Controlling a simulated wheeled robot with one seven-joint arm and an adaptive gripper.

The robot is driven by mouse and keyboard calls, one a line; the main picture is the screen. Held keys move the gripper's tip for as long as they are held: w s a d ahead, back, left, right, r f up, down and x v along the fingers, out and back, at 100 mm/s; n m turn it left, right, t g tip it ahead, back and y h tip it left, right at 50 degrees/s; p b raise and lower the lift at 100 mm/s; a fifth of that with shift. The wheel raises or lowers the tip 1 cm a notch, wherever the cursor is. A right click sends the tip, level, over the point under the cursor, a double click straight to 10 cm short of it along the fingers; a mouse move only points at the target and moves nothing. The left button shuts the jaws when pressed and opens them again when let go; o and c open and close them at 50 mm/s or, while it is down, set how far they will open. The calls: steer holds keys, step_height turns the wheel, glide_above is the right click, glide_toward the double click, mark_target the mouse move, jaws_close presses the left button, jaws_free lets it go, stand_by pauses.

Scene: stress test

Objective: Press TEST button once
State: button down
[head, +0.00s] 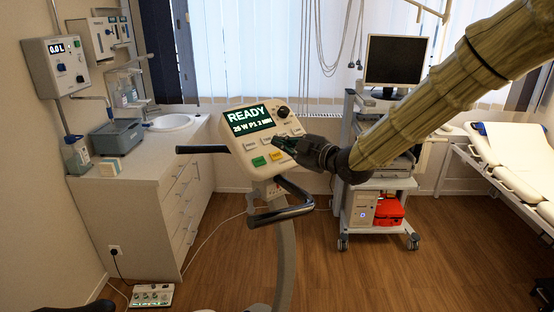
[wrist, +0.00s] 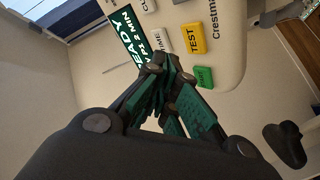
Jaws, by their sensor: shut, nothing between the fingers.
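The cream bike console (head: 240,122) has a lit display (head: 250,119) reading "READY" and "25 W P1 2 MIN". The yellow TEST button (head: 277,156) is on its lower face, and it shows clearly in the wrist view (wrist: 193,38). The green button (head: 258,161) is beside it and also shows in the wrist view (wrist: 203,77). My gripper (head: 281,143) is shut and empty at the console's right side, and its tips (wrist: 168,64) show close to the buttons in the wrist view. I cannot tell whether they touch the panel.
Handlebars (head: 280,215) stick out below the console. A trolley (head: 376,184) with a monitor (head: 396,61) stands behind my arm. The wooden floor around is mostly clear.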

steer(key=shift+w+a+f+b, duration=0.2)
steer(key=shift+w+f+b, duration=0.05)
steer(key=shift+f, duration=0.2)
steer(key=shift+w+a+f+b, duration=0.2)
steer(key=shift+w+f, duration=0.05)
steer(key=shift+f, duration=0.15)
steer(key=shift+f, duration=0.1)
stand_by(0.9)
steer(key=shift+w+a+f+b, duration=0.15)
steer(key=shift+a+f+b, duration=0.1)
steer(key=shift+b, duration=0.2)
steer(key=shift+w+a+f+b, duration=0.1)
steer(key=shift+w+f+b, duration=0.05)
steer(key=shift+f+b, duration=0.2)
stand_by(0.7)
steer(key=shift+r, duration=0.2)
steer(key=shift+s+d+r, duration=0.3)
steer(key=shift+s+r, duration=0.05)
steer(key=shift+r, duration=0.15)
stand_by(0.4)
steer(key=shift+s+d+r+p, duration=0.3)
steer(key=shift+s+d+r, duration=0.1)
steer(key=shift+r, duration=0.25)
steer(key=shift+s+d+r+p, duration=0.25)
steer(key=shift+s+r+p, duration=0.15)
steer(key=shift+r, duration=0.25)
steer(key=shift+s+d+r+p, duration=0.25)
steer(key=shift+s+d+r, duration=0.15)
steer(key=shift+r, duration=0.25)
